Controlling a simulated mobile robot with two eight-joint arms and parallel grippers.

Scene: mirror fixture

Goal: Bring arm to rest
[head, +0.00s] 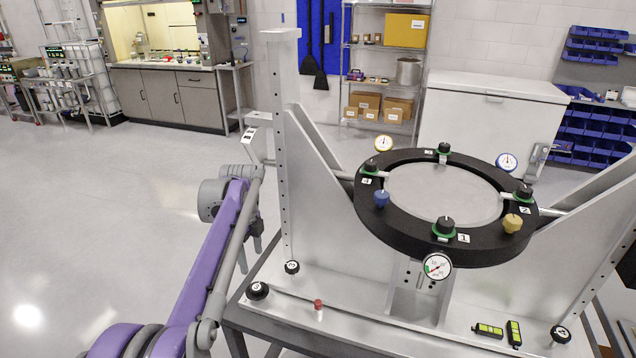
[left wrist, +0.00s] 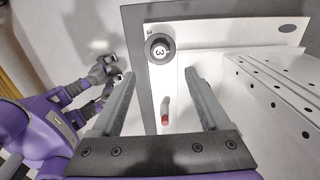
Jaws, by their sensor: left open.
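My left arm (head: 215,260), purple and grey, reaches up from the bottom left of the head view, left of the mirror fixture. Its left gripper (head: 251,248) is partly hidden behind the arm, its grey fingers pointing down. In the left wrist view the left gripper's fingers (left wrist: 160,80) are spread with nothing held. Past them show the fixture's base plate, a black knob marked 3 (left wrist: 160,48) and a red-tipped piece (left wrist: 166,120). Another purple arm with a grey gripper (left wrist: 108,80) is at the left of that view, seemingly my right; its jaw state is unclear.
The fixture carries a black ring (head: 380,225) with knobs and gauges between tall plates. Its base (head: 400,320) bears a red-capped piece (head: 318,310), black knobs and two green-and-black pieces (head: 489,331). Open floor (head: 110,190) lies left; a white chest (head: 490,115) and shelves stand behind.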

